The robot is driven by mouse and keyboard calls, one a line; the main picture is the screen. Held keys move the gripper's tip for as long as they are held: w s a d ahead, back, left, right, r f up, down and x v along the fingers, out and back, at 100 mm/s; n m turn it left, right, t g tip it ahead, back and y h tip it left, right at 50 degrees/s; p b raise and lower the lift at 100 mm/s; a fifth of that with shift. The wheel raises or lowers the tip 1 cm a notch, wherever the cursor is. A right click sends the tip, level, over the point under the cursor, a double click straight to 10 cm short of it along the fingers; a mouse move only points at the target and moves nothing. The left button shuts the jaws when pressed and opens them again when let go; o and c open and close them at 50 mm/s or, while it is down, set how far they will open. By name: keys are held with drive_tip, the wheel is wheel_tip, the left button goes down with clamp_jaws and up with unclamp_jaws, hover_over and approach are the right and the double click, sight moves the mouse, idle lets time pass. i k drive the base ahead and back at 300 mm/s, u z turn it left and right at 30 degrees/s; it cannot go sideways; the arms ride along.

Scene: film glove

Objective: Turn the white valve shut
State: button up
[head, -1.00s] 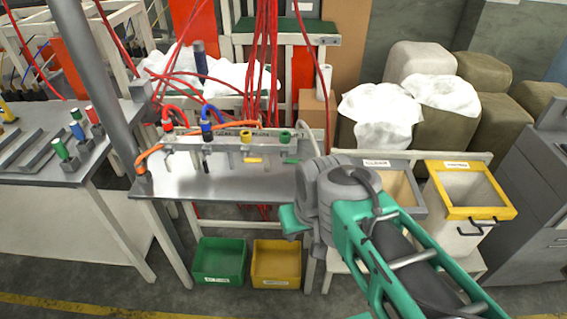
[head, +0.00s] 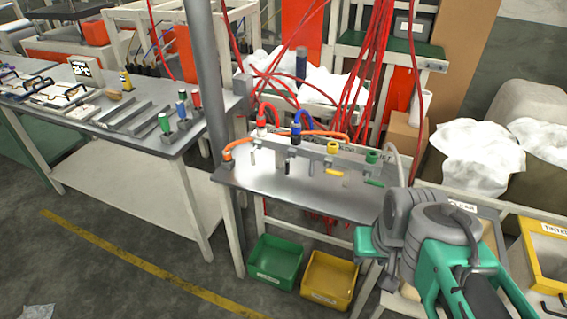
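A grey valve rail (head: 312,152) stands on the metal bench at centre. It carries hose fittings in white with red, blue with black, yellow and green. A short pale handle (head: 253,158) hangs below the white fitting (head: 261,131) at its left end; it looks like the white valve and seems to point down, but it is small. The yellow handle (head: 334,172) and green handle (head: 374,183) lie crosswise, and the black handle (head: 287,168) points down. My teal and grey arm is at lower right, right of the bench. My gripper's fingers do not show.
The metal bench (head: 270,192) has free room in front of the rail. Red hoses (head: 372,70) hang behind it. A green bin (head: 275,262) and a yellow bin (head: 329,281) stand below. A grey post (head: 209,80) rises at the bench's left; another table (head: 150,138) is beyond.

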sight(253, 158)
drive_tip(key=u, duration=1)
drive_tip(key=i, duration=1)
drive_tip(key=u, duration=1.75)
